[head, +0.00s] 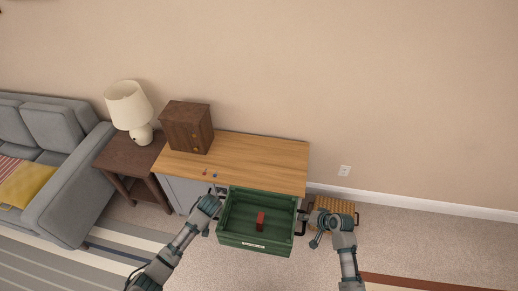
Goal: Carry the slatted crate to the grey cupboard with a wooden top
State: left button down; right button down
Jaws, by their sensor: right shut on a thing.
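A green slatted crate (254,241) with a pale label on its front is in front of the grey cupboard with a wooden top (262,158), overlapping its front edge in the head view. A small red block (260,221) is inside it. My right gripper (306,217) is shut on the crate's right handle. My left gripper (213,202) is at the crate's left side; its fingers are too small and hidden to tell whether they grip. The cupboard's grey front (183,190) shows left of the crate.
A dark wooden box (186,127) and small items stand on the cupboard's left part; its middle and right top are clear. A lamp (129,108) on a side table (127,152) and a grey sofa (75,190) are left. A yellowish slatted thing (336,205) lies right, partly behind my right gripper.

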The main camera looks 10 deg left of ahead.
aim_at(258, 161)
jog(key=i+j, duration=0.1)
jog(key=i, duration=0.7)
jog(key=i+j, duration=0.15)
jog(key=i, duration=0.65)
